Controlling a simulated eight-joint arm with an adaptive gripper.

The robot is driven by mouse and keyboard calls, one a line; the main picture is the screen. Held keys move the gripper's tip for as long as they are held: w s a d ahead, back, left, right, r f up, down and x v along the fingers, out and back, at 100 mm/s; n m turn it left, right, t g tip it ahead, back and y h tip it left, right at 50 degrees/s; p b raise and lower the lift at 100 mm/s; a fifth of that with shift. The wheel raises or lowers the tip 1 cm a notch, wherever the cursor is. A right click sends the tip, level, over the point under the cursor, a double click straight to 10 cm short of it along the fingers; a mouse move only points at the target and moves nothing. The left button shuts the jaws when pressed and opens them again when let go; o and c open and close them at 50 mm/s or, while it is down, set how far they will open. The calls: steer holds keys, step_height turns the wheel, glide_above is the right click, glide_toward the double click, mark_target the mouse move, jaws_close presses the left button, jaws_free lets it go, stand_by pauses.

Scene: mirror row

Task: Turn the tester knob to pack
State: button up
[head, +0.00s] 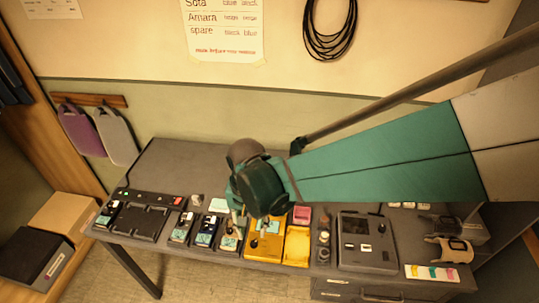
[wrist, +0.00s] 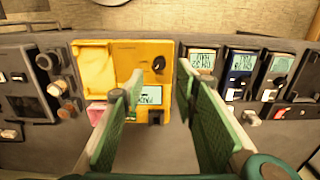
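The yellow tester (wrist: 104,62) lies on the bench in the wrist view, with its small black knob (wrist: 158,64) and a pale display (wrist: 150,95). The display's dark letters are upside down and look like "PACK", but are too small to be sure. My gripper (wrist: 160,73) is open and empty, its green fingers apart, with the knob showing between the tips. I cannot tell whether they touch the tester. In the head view my wrist stands over the tester (head: 264,248) and hides part of it and the fingers.
Several small devices with displays (wrist: 241,75) stand beside the tester. On its other side are dark round knobs or posts (wrist: 57,62) and a dark box (head: 367,241). A pink block (head: 300,215) is close by. A dark tray (head: 137,220) lies at the bench's left.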

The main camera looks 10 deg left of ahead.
steer(key=shift+r, duration=2.1)
steer(key=w+d+r+t, duration=0.1)
steer(key=d+r, duration=0.2)
steer(key=d, duration=0.3)
steer(key=w+d+r+t+y, duration=0.1)
steer(key=d+r, duration=0.2)
steer(key=d, duration=0.3)
steer(key=w+d+r+t, duration=0.1)
steer(key=d+r, duration=0.2)
steer(key=d, duration=0.3)
steer(key=s+d+r+t, duration=0.2)
steer(key=d, duration=0.6)
steer(key=s+d+r+t+h, duration=0.1)
steer(key=s+d+r+t, duration=0.1)
steer(key=d, duration=0.6)
steer(key=shift+s+d, duration=0.3)
steer(key=shift+s, duration=0.05)
step_height(320, 180, down, 11)
steer(key=b, duration=1.1)
steer(key=shift+f, duration=0.15)
